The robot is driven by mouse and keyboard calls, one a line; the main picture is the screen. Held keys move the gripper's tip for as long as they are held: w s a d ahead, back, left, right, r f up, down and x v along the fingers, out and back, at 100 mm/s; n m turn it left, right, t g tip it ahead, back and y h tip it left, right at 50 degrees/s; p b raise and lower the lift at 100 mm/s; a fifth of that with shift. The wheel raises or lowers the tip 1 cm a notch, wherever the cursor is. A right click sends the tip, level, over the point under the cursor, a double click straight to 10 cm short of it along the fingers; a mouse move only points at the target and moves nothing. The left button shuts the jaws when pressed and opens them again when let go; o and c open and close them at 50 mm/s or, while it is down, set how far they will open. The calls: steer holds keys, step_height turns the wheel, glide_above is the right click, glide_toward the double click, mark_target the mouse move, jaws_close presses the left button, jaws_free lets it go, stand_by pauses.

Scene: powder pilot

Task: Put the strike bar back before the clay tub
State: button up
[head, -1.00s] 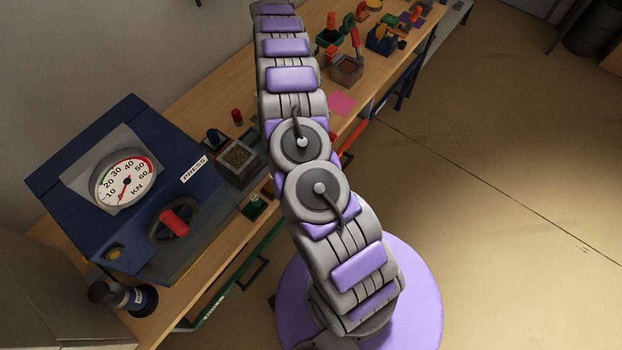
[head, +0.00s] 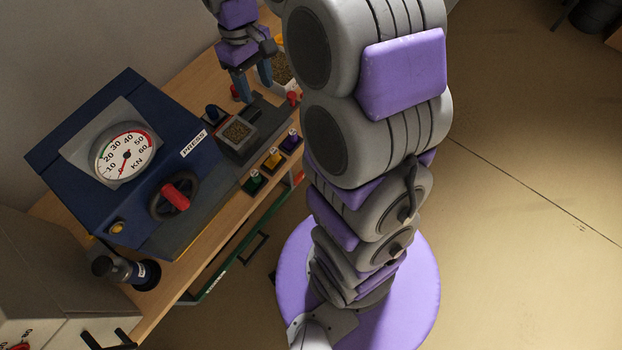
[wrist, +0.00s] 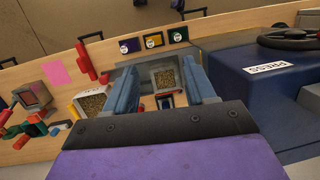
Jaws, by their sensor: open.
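My gripper (head: 254,92) is open and points down over the bench, beyond the press. In the wrist view its blue fingers (wrist: 160,72) stand apart with nothing clearly held between them. A square tub of brown grains (wrist: 165,78) shows between the fingers; I take it for the tub beside the press (head: 238,135). A second grain tub (wrist: 90,103) lies left of the fingers and is partly hidden behind my arm in the head view. A red bar-like piece (wrist: 85,62) lies near it at the bench front. I cannot tell which piece is the strike bar or which tub holds clay.
The blue press (head: 120,180) with its handwheel fills the near bench. Green, yellow and purple small holders (head: 272,160) line the front edge.

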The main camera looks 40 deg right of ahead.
steer(key=s+a+m, duration=0.1)
steer(key=s+a, duration=0.1)
steer(key=s, duration=1.1)
steer(key=s+a+m, duration=0.1)
steer(key=s+m, duration=0.1)
steer(key=s, duration=1)
steer(key=shift+s+a+r+t, duration=0.3)
steer(key=shift+s+a+r, duration=0.05)
steer(key=shift+a+r, duration=0.05)
steer(key=shift+f+b, duration=0.6)
steer(key=shift+f, duration=0.05)
